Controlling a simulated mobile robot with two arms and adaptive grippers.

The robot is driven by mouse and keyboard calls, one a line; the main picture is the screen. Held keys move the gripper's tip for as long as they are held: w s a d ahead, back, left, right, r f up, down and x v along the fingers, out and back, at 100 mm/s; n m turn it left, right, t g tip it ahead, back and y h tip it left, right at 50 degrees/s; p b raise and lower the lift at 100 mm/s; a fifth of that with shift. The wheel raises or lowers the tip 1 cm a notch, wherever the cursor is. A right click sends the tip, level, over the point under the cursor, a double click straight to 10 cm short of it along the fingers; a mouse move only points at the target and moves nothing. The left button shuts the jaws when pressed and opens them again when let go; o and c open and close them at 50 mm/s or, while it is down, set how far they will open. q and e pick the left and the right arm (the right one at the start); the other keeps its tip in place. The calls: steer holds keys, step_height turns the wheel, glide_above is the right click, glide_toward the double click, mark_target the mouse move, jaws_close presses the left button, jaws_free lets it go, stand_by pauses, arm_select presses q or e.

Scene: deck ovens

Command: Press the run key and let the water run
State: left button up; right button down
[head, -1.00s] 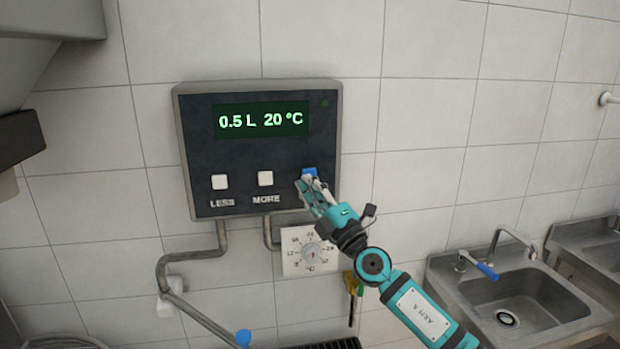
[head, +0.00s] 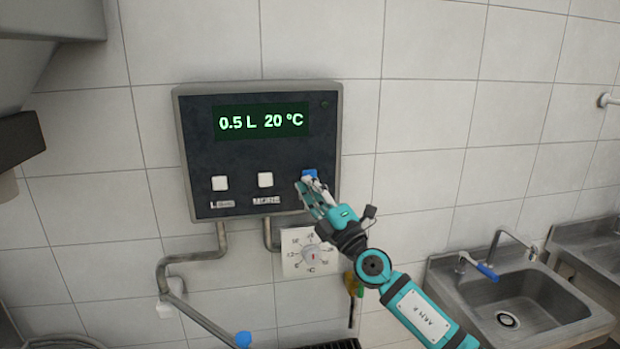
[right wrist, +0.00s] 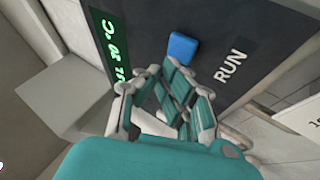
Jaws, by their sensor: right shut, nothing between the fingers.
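The dark control panel (head: 225,160) on the tiled wall has a green display (head: 261,121) reading 0.5 L 20 °C. The blue run key (head: 309,173) is at its lower right. In the right wrist view the run key (right wrist: 182,47) sits beside the printed word RUN. My right gripper (head: 308,184) is shut and empty, its fingertips at the lower edge of the key. In the right wrist view my right gripper (right wrist: 168,72) shows just below the key; I cannot tell whether it touches. My left gripper is out of view.
White LESS (head: 220,182) and MORE (head: 265,179) keys sit left on the panel. A temperature dial (head: 308,253) is below it. A pipe with a blue end (head: 243,339) runs underneath. A steel sink (head: 540,298) stands at the right.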

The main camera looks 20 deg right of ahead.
steer(key=shift+w, duration=0.1)
steer(key=shift+w+b, duration=0.35)
steer(key=shift+b, duration=0.05)
steer(key=shift+w+d+b, duration=0.2)
steer(key=shift+w+b, duration=0.2)
stand_by(0.7)
steer(key=shift+r, duration=0.1)
steer(key=shift+s+a+p, duration=0.15)
steer(key=shift+s+p, duration=0.45)
steer(key=shift+s, duration=0.3)
steer(key=s+p, duration=0.1)
steer(key=s, duration=0.1)
steer(key=s+a+p, duration=0.1)
steer(key=s, duration=0.1)
steer(key=shift+s, duration=0.4)
